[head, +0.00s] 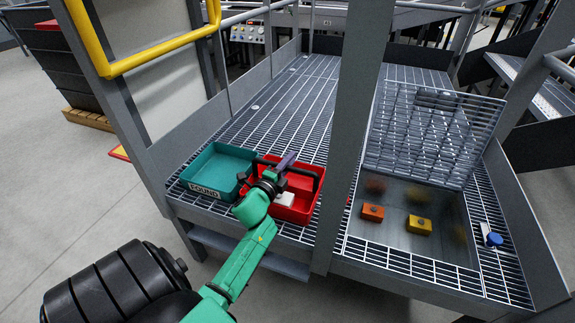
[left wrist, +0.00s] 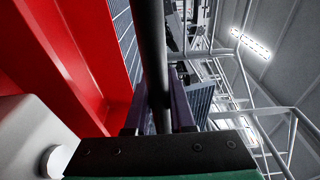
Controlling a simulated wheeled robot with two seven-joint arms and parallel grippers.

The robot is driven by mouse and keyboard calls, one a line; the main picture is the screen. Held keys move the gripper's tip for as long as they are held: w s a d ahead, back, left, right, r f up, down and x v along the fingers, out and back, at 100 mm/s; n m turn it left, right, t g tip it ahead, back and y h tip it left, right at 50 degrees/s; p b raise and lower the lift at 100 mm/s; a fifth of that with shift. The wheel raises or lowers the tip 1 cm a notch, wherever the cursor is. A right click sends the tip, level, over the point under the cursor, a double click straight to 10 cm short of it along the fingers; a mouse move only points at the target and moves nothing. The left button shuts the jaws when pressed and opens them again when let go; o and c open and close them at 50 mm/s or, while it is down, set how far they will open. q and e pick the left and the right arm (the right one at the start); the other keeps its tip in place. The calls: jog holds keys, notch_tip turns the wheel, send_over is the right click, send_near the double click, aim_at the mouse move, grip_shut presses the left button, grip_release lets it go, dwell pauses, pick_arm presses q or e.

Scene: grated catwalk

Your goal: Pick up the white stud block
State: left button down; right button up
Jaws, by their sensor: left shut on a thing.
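The white stud block (head: 286,198) lies inside the red bin (head: 303,212) on the grated deck. In the left wrist view the white block (left wrist: 32,135) shows large at the lower left, with a round stud on its side, beside the red bin wall (left wrist: 85,60). My left gripper (head: 284,163) is above the bin, with purple fingers. It is shut on a black bar (left wrist: 152,45), which looks like the bin's handle, and not on the white block. The block is apart from the fingers. My right gripper is not in view.
A teal bin (head: 222,163) labelled FOUND stands left of the red bin. To the right, beyond a grey post (head: 352,120), an orange block (head: 372,212) and a yellow block (head: 419,225) lie in a recess. A raised grating panel (head: 430,130) stands behind. A blue-capped item (head: 493,239) is at right.

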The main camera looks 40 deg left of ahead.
pick_arm(q)
notch_tip(320, 180, up, 20)
jog(key=p, duration=0.8)
pick_arm(e)
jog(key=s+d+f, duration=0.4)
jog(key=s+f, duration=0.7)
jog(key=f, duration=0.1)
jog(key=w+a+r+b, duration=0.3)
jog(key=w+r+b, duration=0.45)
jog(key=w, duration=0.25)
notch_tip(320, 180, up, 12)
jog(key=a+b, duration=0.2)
jog(key=b, duration=0.3)
pick_arm(q)
notch_tip(320, 180, down, 20)
jog(key=w+b, duration=0.2)
jog(key=b, duration=0.1)
jog(key=shift+r, duration=0.2)
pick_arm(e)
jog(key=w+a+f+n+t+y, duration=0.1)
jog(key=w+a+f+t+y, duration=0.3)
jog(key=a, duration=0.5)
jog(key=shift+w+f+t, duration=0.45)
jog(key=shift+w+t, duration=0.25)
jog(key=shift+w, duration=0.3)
